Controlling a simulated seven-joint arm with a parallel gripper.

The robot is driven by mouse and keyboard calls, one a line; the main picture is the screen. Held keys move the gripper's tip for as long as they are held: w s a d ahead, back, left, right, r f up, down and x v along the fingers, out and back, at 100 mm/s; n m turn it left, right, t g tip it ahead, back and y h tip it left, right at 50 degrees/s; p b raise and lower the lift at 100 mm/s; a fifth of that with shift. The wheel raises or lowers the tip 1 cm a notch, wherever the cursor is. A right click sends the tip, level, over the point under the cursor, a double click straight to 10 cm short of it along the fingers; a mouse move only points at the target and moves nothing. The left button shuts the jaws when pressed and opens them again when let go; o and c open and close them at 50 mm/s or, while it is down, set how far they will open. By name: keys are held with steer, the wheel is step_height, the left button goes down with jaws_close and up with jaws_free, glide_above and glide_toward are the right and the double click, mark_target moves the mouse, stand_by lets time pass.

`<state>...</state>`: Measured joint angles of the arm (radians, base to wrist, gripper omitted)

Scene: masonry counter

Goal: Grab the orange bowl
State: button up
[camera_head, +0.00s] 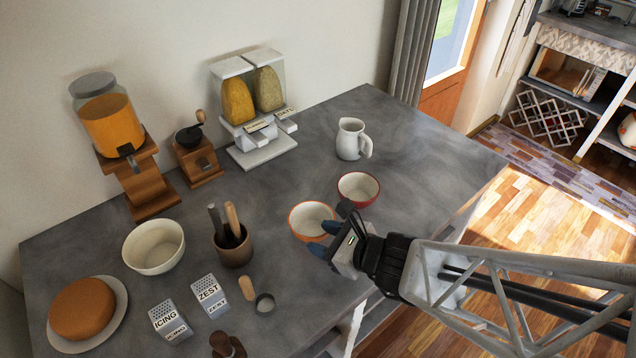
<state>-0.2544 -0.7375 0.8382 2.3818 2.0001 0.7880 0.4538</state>
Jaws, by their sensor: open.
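The orange bowl (308,217) has an orange outside and a pale inside. It stands upright on the grey counter, right of the middle, with its right side partly hidden by my gripper. My gripper (323,239) comes in from the right, with its blue fingertips at the bowl's right front edge. The jaws are open and appear empty. I cannot tell whether a fingertip touches the bowl or is above its rim.
A red bowl (358,188) stands close behind, and a white pitcher (349,140) farther back. A utensil pot (234,247) and a cream bowl (153,247) stand to the left. Zest (209,296) and icing (170,321) boxes are at front left. The counter's right edge (455,222) is near my arm.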

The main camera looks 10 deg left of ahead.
mark_target(293, 228)
steer(key=shift+a, duration=0.1)
steer(key=shift+x, duration=2.5)
jaws_close()
